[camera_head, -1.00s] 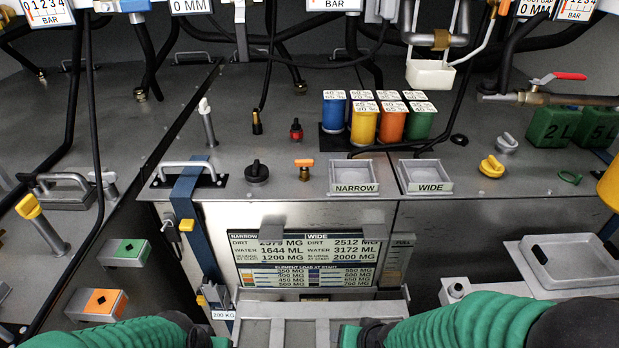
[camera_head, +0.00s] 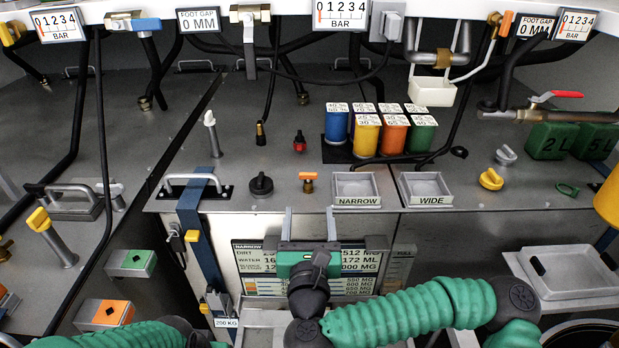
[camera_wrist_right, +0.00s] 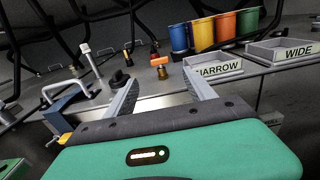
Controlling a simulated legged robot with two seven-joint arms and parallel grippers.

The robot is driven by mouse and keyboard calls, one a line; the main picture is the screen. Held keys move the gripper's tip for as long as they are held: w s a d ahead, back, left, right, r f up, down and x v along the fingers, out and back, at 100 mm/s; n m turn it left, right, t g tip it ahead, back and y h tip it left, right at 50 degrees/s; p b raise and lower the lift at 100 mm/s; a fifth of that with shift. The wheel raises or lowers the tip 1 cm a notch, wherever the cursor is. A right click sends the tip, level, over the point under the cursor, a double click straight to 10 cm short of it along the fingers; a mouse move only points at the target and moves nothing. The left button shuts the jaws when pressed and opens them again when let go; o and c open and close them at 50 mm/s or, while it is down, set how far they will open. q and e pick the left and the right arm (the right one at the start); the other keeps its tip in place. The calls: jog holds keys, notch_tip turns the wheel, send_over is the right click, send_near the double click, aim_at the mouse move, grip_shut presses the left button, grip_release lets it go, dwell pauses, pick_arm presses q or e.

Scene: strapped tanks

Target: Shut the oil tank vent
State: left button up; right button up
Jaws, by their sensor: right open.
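No label in view names the oil tank vent. A small brass valve with an orange handle (camera_head: 308,177) stands on the grey tank top near its front edge; its handle lies crosswise. A black knob (camera_head: 261,184) is just left of it. My right gripper (camera_head: 309,211) is open and empty, in front of the tank's edge, its fingers pointing toward the orange-handled valve. In the right wrist view, this valve (camera_wrist_right: 160,62) shows beyond the gap between the fingertips (camera_wrist_right: 160,76), apart from them. My left arm shows at the bottom left; its gripper is out of frame.
The NARROW tray (camera_head: 356,186) and WIDE tray (camera_head: 426,187) sit right of the valve. Colored canisters (camera_head: 366,137) stand behind them. A red cap (camera_head: 299,142) and hanging black hoses are behind the valve. A blue strap (camera_head: 190,211) and grey handle (camera_head: 189,183) are at left.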

jog(key=p, duration=0.1)
send_near(308, 176)
jog(key=w, duration=0.6)
jog(key=w+p, duration=0.1)
jog(key=w, duration=0.1)
jog(key=shift+w+d+r, duration=0.1)
jog(key=shift+w+d, duration=0.05)
jog(key=shift+d, duration=0.1)
jog(key=shift+a, duration=0.25)
jog(key=shift+a, duration=0.1)
jog(key=shift+c, duration=2)
jog(key=c, duration=0.7)
jog(key=shift+c, duration=1.3)
